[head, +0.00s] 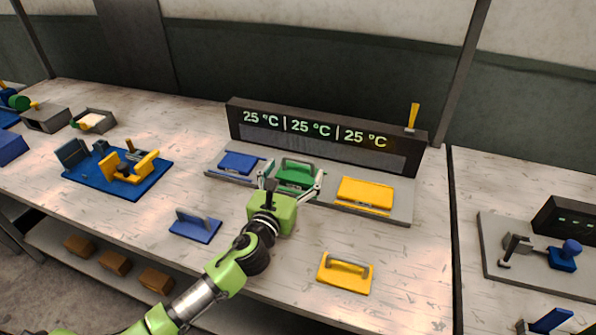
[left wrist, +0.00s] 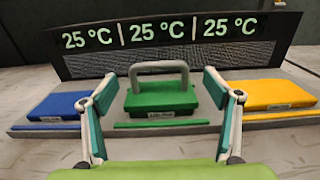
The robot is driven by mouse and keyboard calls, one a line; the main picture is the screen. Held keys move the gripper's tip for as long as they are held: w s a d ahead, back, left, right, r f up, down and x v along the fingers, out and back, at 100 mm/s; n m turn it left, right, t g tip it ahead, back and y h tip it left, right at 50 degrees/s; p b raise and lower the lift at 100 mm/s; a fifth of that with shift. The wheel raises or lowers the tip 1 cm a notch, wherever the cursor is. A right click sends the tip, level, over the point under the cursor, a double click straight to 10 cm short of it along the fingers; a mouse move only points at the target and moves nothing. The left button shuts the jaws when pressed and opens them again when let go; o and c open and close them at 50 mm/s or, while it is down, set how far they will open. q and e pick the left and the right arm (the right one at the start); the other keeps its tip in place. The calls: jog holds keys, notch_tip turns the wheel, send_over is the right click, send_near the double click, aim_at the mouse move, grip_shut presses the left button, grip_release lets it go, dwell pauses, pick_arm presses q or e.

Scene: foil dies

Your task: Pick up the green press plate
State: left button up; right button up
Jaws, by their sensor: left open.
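The green press plate (head: 297,176) has a grey arched handle and sits in the middle place of a grey base below the temperature display. In the left wrist view the green press plate (left wrist: 161,98) lies straight ahead, between and beyond my fingers. My left gripper (head: 292,190) is open in front of it, with one finger to each side; it also shows in the left wrist view (left wrist: 160,118). The gripper's body hides the plate's lower front in the head view. I cannot tell whether the fingers touch it. My right gripper is not in view.
A blue block (head: 240,162) and a yellow block (head: 365,193) flank the plate on the base. The display box (head: 320,137) stands close behind. A blue handled plate (head: 195,225) and a yellow handled plate (head: 345,274) lie on the table in front. A blue fixture (head: 117,172) is left.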

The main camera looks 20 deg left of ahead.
aim_at(298, 161)
pick_arm(q)
jog(key=w, duration=0.4)
jog(key=c, duration=1.4)
jog(key=shift+r, duration=0.1)
jog(key=c, duration=0.3)
jog(key=shift+c, duration=0.2)
